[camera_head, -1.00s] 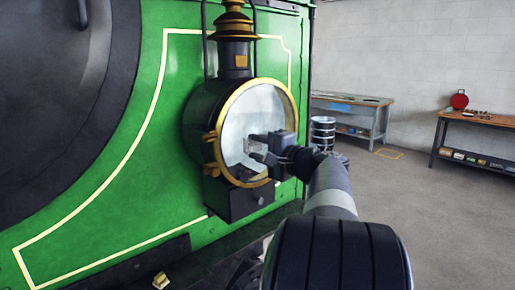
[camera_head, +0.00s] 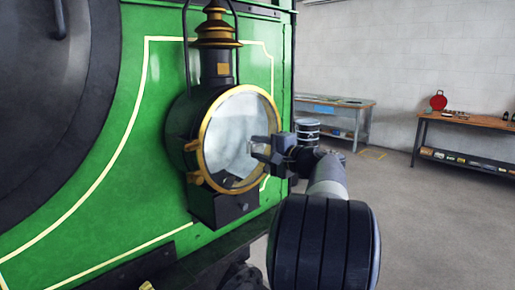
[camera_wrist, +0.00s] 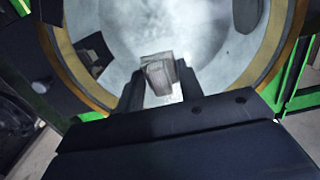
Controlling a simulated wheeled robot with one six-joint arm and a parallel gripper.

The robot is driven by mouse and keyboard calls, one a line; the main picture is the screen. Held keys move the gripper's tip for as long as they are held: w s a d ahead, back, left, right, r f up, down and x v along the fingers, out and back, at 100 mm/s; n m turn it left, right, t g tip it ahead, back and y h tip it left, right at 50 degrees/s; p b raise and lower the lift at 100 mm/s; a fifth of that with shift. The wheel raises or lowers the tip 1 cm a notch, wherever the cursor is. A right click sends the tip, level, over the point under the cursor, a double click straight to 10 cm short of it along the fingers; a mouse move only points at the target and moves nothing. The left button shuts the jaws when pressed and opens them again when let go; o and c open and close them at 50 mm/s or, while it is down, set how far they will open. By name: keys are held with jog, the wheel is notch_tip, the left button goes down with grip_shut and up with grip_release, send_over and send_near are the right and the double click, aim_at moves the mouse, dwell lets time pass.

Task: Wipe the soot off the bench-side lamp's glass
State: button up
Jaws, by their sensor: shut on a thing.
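The lamp (camera_head: 180,128) is black with a brass rim and a brass-topped chimney, mounted on the green tram front. Its round glass (camera_head: 228,125) is pale and cloudy, with darker grey patches low down; the glass also fills the upper wrist view (camera_wrist: 205,40). My gripper (camera_head: 256,150) is in front of the right part of the glass. In the wrist view, its fingers (camera_wrist: 160,92) are shut on a small worn grey pad (camera_wrist: 158,75). The pad is at or very near the glass; I cannot tell whether it touches.
A workbench (camera_head: 345,103) with a blue item stands at the back. Another bench (camera_head: 470,122) at the right carries a red round object (camera_head: 438,101) and small items. Grey floor (camera_head: 430,220) is open at the right.

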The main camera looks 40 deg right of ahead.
aim_at(227, 153)
jog(key=shift+d+f+b, duration=0.1)
jog(key=shift+b, duration=0.2)
jog(key=shift+a+b, duration=0.85)
jog(key=shift+a, duration=0.35)
jog(key=shift+s+a+b, duration=0.2)
jog(key=shift+a+b, duration=0.6)
jog(key=shift+a, duration=0.75)
jog(key=shift+s+a+b, duration=0.15)
jog(key=shift+a+b, duration=0.6)
jog(key=shift+a, duration=0.75)
jog(key=shift+s+d+b, duration=0.15)
jog(key=shift+s+b, duration=0.15)
jog(key=shift+s, duration=0.3)
jog(key=shift+s+d+b, duration=0.15)
jog(key=shift+s+b, duration=0.5)
jog(key=shift+s, duration=1.8)
